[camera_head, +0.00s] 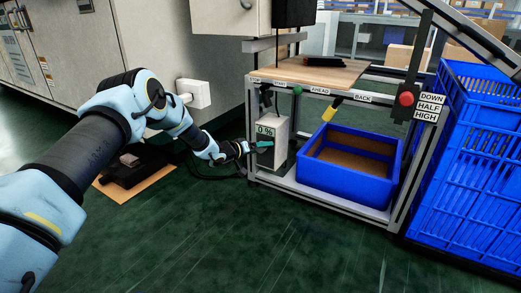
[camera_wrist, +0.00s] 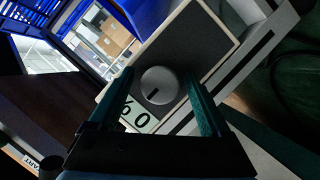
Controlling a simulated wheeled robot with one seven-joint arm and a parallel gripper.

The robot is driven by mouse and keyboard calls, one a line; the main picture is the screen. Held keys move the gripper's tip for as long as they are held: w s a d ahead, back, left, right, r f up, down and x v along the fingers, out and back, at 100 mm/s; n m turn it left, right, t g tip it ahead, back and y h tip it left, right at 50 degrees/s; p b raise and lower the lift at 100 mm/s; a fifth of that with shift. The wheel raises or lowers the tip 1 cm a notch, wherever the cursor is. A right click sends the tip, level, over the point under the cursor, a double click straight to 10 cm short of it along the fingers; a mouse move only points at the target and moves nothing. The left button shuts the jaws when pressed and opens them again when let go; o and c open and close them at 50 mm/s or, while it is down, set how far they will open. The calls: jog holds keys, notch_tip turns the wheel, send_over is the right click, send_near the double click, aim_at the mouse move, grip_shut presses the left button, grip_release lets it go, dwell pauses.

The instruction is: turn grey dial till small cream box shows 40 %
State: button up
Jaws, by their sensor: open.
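The small cream box (camera_head: 279,149) stands on the lower shelf of the metal frame, and its display (camera_head: 265,131) reads 0 %. In the wrist view the grey round dial (camera_wrist: 159,85) sits on the box's dark face, with a dark pointer mark on it. The display (camera_wrist: 137,115) also shows there, turned over and partly covered by my gripper. My gripper (camera_wrist: 160,88) is open, with one green finger on each side of the dial. I cannot tell whether the fingers touch it. In the head view my gripper (camera_head: 262,144) reaches the box's front and hides the dial.
A blue crate (camera_head: 343,191) stands right of the box on the shelf. Above are a wooden board (camera_head: 312,76), labels and a yellow-tipped lever (camera_head: 330,112). Green floor in front is clear.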

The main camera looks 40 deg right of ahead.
jog(key=shift+c, duration=0.3)
grip_shut()
jog(key=shift+r+p, duration=0.1)
jog(key=shift+p, duration=0.2)
jog(key=shift+r+m+t+y+p, duration=0.1)
jog(key=shift+m+t+y+p, duration=0.2)
jog(key=shift+m+t+p, duration=0.45)
jog(key=m+t+p, duration=0.1)
jog(key=m, duration=0.1)
jog(key=shift+s+m+y, duration=0.1)
jog(key=shift+m+y, duration=0.2)
jog(key=shift+m, duration=0.05)
jog(key=m+t, duration=0.2)
jog(key=m, duration=0.1)
jog(key=shift+y+p, duration=0.3)
jog(key=shift+y, duration=0.1)
jog(key=shift+f+m+t, duration=0.2)
jog(key=shift+m+t, duration=0.75)
jog(key=shift+m, duration=0.15)
